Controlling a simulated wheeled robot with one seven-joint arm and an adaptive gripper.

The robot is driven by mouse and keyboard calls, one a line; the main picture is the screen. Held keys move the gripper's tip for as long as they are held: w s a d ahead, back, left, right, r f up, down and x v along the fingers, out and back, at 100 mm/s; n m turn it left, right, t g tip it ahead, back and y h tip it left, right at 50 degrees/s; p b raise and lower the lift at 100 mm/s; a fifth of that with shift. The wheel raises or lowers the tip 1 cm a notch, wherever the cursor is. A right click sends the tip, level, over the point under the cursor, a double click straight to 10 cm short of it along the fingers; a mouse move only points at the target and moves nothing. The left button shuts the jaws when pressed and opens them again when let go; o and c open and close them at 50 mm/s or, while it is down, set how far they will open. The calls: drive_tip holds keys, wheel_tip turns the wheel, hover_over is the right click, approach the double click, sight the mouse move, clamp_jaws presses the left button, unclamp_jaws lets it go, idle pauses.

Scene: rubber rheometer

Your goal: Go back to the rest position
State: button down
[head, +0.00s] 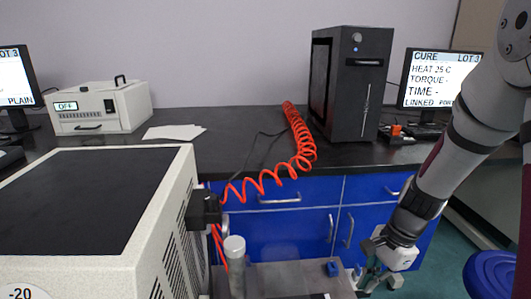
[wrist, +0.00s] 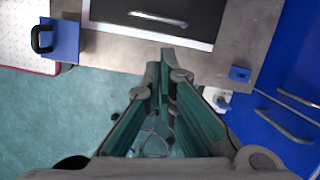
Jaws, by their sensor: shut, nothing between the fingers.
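My gripper (head: 364,283) hangs low at the lower right of the head view, in front of the blue cabinets. Its fingers point down and are partly cut off by the frame's bottom edge. In the wrist view my gripper (wrist: 165,62) is shut, with its fingertips together and nothing between them. The fingertips appear just in front of the edge of a grey surface (wrist: 108,42); I cannot tell the height between them. My arm comes down from the upper right of the head view.
A white machine with a dark top (head: 90,200) fills the left foreground. A red coiled hose (head: 303,150) crosses to the black bench (head: 240,125). Blue drawers (head: 285,190) stand behind my gripper. A blue stool (head: 492,274) is at right. Teal floor (wrist: 50,125) is clear at left.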

drive_tip(key=s+a+r+n, duration=0.35)
drive_tip(key=s+r, duration=0.25)
drive_tip(key=r, duration=0.2)
drive_tip(key=s+a+r+n, duration=0.3)
drive_tip(key=s+r+n, duration=0.2)
drive_tip(key=s+r, duration=0.15)
drive_tip(key=s+r+n+h, duration=0.1)
drive_tip(key=s+r+n, duration=0.2)
drive_tip(key=s, duration=0.4)
drive_tip(key=s+r+n+h, duration=0.2)
drive_tip(key=s+n, duration=0.2)
drive_tip(key=s, duration=0.3)
wheel_tip(320, 180, up, 28)
drive_tip(key=t+p, duration=0.4)
drive_tip(key=p, duration=2.2)
drive_tip(key=shift+r+p, duration=0.15)
drive_tip(key=shift+p, duration=0.15)
